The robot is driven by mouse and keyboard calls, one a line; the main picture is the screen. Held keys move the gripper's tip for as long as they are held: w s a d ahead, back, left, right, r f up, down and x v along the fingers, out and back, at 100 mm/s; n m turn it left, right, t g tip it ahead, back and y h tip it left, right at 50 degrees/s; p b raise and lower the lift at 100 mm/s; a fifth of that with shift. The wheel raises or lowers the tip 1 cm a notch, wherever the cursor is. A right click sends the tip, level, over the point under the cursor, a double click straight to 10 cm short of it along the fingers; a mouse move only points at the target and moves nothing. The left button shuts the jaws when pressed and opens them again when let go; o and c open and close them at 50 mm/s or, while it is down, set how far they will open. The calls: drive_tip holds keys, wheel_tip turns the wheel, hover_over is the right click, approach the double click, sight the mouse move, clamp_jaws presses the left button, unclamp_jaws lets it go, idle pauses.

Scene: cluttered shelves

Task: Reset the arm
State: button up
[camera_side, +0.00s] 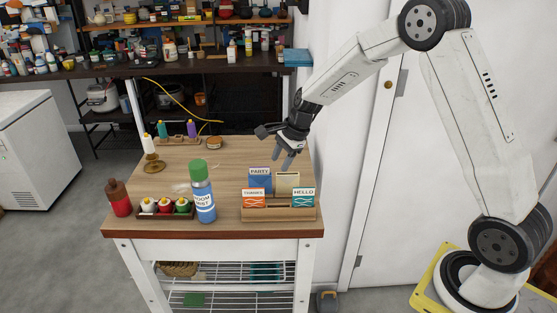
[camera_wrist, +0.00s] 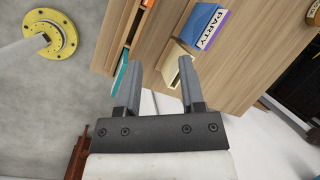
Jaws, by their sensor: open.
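My gripper (camera_side: 284,158) hangs above the right back part of the wooden table top (camera_side: 230,150), fingers pointing down. In the wrist view its two fingers (camera_wrist: 160,80) stand apart with nothing between them. Just below and in front of it in the side view is a wooden card rack (camera_side: 280,213). The rack holds a blue PARTY card (camera_side: 259,181), an orange THANKS card (camera_side: 254,198), a teal HELLO card (camera_side: 303,199) and a cream card (camera_side: 287,183). The PARTY card (camera_wrist: 207,25) also shows in the wrist view.
A spray can (camera_side: 202,195) with a green cap, a red bottle (camera_side: 119,199), a tray of small bottles (camera_side: 165,213) and a candle holder (camera_side: 153,163) stand on the table's left half. Crowded shelves (camera_side: 200,65) are behind. A white door (camera_side: 375,150) is at the right.

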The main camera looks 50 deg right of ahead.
drive_tip(key=s+a+n+h, duration=0.1)
drive_tip(key=s+a+n, duration=0.2)
drive_tip(key=s+n, duration=0.7)
drive_tip(key=s+a+r+n+h, duration=0.1)
drive_tip(key=s+a+n, duration=0.2)
drive_tip(key=s+n, duration=0.6)
drive_tip(key=s, duration=0.3)
drive_tip(key=shift+s+n+g+h, duration=0.15)
drive_tip(key=shift+n+g+h, duration=0.15)
drive_tip(key=shift+n+h, duration=0.1)
